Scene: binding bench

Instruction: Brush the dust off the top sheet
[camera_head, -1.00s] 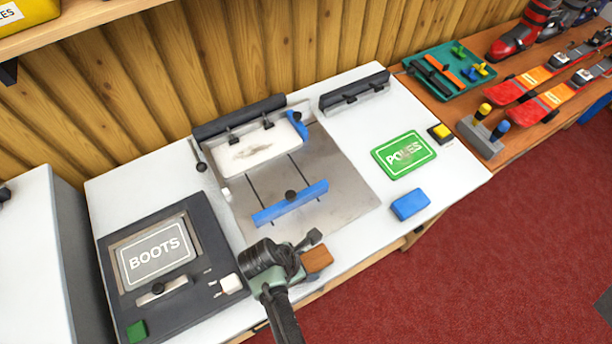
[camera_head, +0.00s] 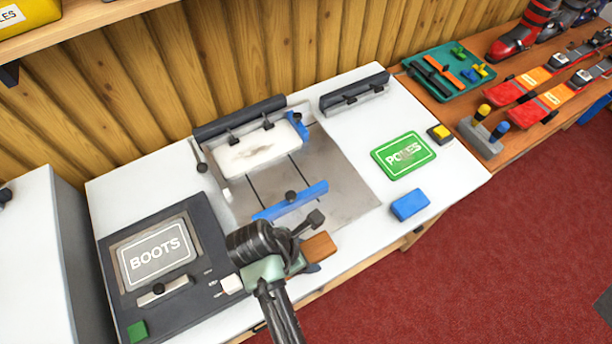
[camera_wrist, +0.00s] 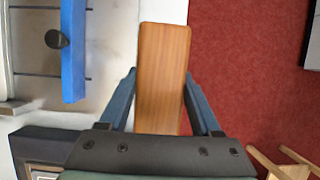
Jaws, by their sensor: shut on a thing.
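The top sheet (camera_head: 258,151) is a white sheet under dark clips at the back of the grey metal bed, with a faint grey smudge on it. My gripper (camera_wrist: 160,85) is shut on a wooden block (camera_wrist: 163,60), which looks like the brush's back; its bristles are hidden. In the head view the wooden block (camera_head: 319,247) is over the bench's front edge, in front of the bed and well apart from the sheet.
A blue bar with a dark knob (camera_head: 290,200) crosses the bed between gripper and sheet. The BOOTS panel (camera_head: 157,254) is at left. A green POLES sign (camera_head: 404,155) and blue block (camera_head: 410,205) lie right.

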